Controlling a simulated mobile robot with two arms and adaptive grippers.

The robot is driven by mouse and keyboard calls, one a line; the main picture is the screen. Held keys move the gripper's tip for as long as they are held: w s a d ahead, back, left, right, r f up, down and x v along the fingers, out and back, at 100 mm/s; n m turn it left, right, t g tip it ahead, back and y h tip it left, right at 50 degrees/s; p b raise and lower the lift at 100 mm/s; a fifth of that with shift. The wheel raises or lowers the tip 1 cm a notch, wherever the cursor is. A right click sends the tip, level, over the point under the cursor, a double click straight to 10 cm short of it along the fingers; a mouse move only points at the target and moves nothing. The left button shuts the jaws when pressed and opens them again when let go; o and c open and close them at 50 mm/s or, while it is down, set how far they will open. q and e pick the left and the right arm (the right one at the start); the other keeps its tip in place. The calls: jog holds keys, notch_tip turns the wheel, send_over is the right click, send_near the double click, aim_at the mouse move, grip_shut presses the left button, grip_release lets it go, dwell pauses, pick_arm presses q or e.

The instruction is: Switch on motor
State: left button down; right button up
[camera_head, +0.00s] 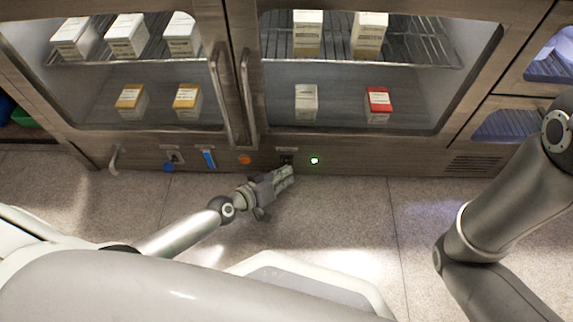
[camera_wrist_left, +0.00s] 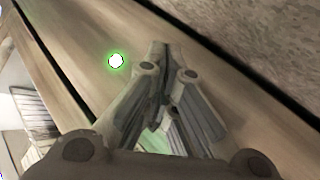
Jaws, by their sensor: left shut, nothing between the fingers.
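A small dark switch (camera_head: 286,156) sits on the lower panel of the glass-doored cabinet. A lit green light (camera_head: 314,161) is just right of it, and it also glows in the left wrist view (camera_wrist_left: 116,61). My left gripper (camera_head: 289,172) is shut and empty, with its fingertips at the panel right by the switch. In the left wrist view the closed fingertips (camera_wrist_left: 161,52) point at the panel and the switch is hidden behind them. I cannot tell whether they touch it. My right arm enters at the right; its gripper is out of view.
Left along the panel are an orange button (camera_head: 244,160), a blue lever (camera_head: 209,159), a blue knob (camera_head: 169,167) and a pale curved pipe (camera_head: 114,160). A vent (camera_head: 473,164) is at right. Two long door handles (camera_head: 221,95) stand out above. The speckled floor (camera_head: 345,215) is clear.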

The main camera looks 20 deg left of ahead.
pick_arm(q)
jog(key=shift+s+d+r, duration=0.1)
jog(key=shift+s+d, duration=0.1)
jog(key=shift+s, duration=0.5)
jog(key=shift+s+d+r+p, duration=0.1)
jog(key=shift+s+d+p, duration=0.2)
jog(key=shift+s, duration=0.5)
jog(key=shift+s+d+r+p, duration=0.15)
jog(key=shift+s+p, duration=0.25)
jog(key=shift+s, duration=0.4)
jog(key=shift+s+d+p, duration=0.25)
jog(key=shift+s+p, duration=0.1)
jog(key=shift+s, duration=0.45)
